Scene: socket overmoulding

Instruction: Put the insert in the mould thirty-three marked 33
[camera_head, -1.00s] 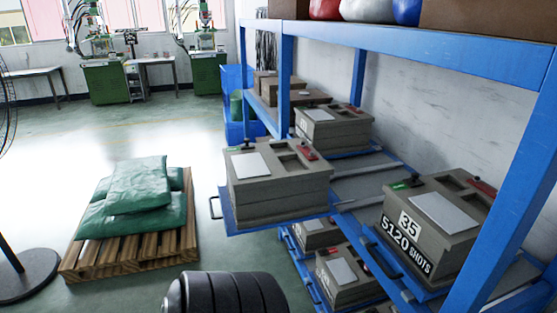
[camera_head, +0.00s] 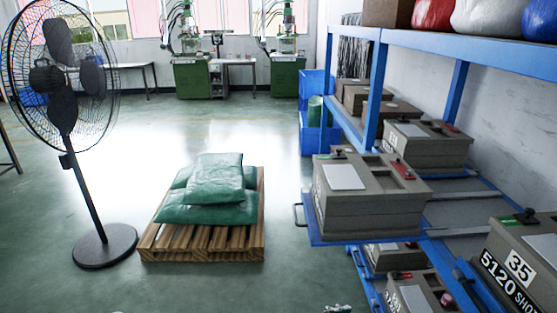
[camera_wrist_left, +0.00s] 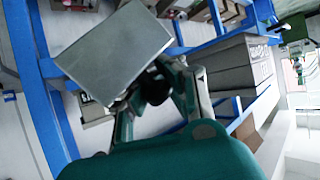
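In the left wrist view a flat grey rectangular plate with a black grip, apparently the insert (camera_wrist_left: 112,48), sits at the tips of my left gripper (camera_wrist_left: 160,95). The fingers close around the black part; their exact contact is blurred. My right gripper is not in view. In the head view a grey mould (camera_head: 368,211) stands on a pulled-out blue shelf, with a pale plate, an open pocket and red and green tags on top. Its side number is too oblique to read. I cannot tell which mould is marked 33.
A mould marked 35 (camera_head: 520,262) stands at the right. Other moulds stand behind (camera_head: 428,143) and below (camera_head: 420,294). A blue rack (camera_head: 375,85) frames them. A pallet (camera_head: 205,243) with green sacks (camera_head: 205,190) and a fan (camera_head: 90,245) stand left.

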